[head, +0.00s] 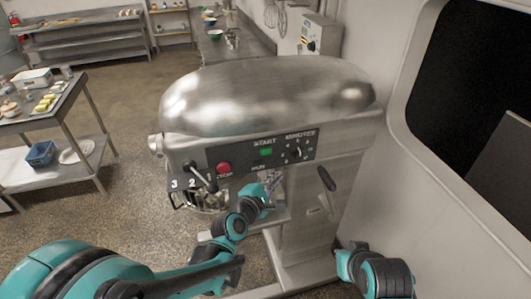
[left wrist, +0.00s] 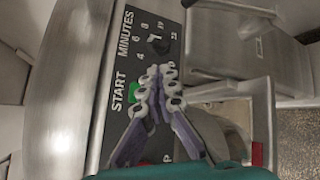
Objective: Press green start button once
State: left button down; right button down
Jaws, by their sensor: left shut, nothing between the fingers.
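The green start button (head: 266,152) sits under the word START on the dark control panel of the steel mixer. In the left wrist view the green button (left wrist: 131,94) shows beside my fingers, which partly cover it. My left gripper (head: 274,180) is just below and in front of the panel, its fingers together and empty. In the left wrist view the gripper (left wrist: 157,80) points across the panel beside the button; I cannot tell whether it touches. My right arm shows at the lower right, but its gripper is out of view.
A red stop button (head: 223,168) sits left of the green one, and a minutes dial (head: 297,152) to its right. A lever (head: 207,180) and wire guard (head: 207,201) are at the left of the mixer (head: 340,135). A wall with a dark window is close on the right.

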aim_at(266, 151)
pick_arm(q)
jog(key=w+a, duration=0.2)
jog(key=w, duration=0.6)
jog(key=shift+a, duration=0.3)
jog(key=shift+w, duration=0.1)
dwell(1.0)
jog(key=shift+w+a, duration=0.15)
jog(key=shift+w, duration=0.2)
